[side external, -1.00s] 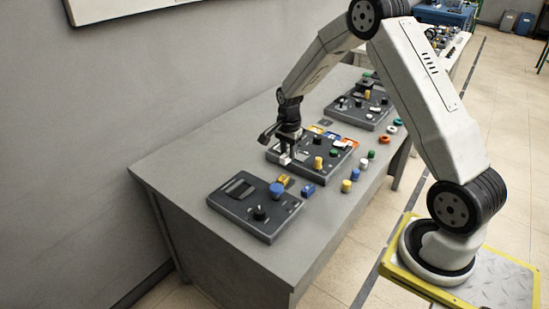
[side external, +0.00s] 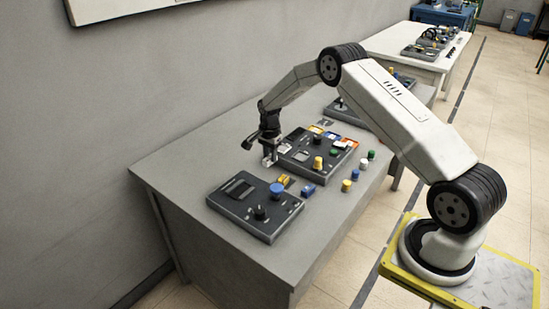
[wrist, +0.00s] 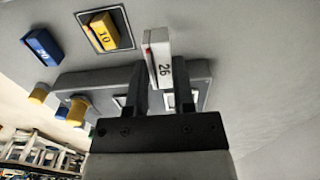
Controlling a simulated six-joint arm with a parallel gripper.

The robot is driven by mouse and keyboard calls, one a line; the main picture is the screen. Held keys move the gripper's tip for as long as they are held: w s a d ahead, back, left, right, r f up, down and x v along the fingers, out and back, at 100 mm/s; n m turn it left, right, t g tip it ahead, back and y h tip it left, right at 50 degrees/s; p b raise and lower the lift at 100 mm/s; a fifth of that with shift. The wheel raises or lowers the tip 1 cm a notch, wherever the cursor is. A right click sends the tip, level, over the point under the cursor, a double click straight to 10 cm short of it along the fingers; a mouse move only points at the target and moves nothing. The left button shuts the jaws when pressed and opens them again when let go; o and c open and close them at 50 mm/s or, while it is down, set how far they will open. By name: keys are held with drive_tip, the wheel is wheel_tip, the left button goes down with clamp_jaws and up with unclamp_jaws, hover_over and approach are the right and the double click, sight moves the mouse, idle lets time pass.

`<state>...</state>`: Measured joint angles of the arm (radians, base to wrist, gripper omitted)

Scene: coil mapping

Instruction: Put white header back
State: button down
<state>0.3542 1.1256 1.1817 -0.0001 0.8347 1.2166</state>
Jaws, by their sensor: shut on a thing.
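The white header (wrist: 160,58), marked 26, is held between the two fingers of my gripper (wrist: 162,88) in the wrist view. In the side view my gripper (side external: 268,158) is at the left end of the middle dark panel (side external: 297,171), with the header (side external: 267,163) as a small pale shape at its tips. I cannot tell whether the header touches anything. White-outlined places on the panel (wrist: 205,84) show behind the fingers, partly hidden by them.
A yellow block (wrist: 104,32) marked 10 sits in a dark square on the table, beside a blue block (wrist: 42,47). The near panel (side external: 240,215) bears a blue knob (side external: 277,189). Several coloured pegs stand right of the middle panel. The table's left part (side external: 190,160) is clear.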

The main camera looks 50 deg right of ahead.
sight(268, 172)
drive_tip(key=shift+w+d+f, duration=0.15)
drive_tip(key=shift+w+f, duration=0.25)
drive_tip(key=shift+f, duration=0.05)
drive_tip(key=shift+w+f, duration=0.1)
drive_tip(key=shift+f, duration=0.2)
drive_tip(key=shift+w+f, duration=0.1)
drive_tip(key=shift+f, duration=1.35)
drive_tip(key=shift+f, duration=0.15)
drive_tip(key=shift+c, duration=2.3)
unclamp_jaws()
wheel_tip(268, 172, up, 12)
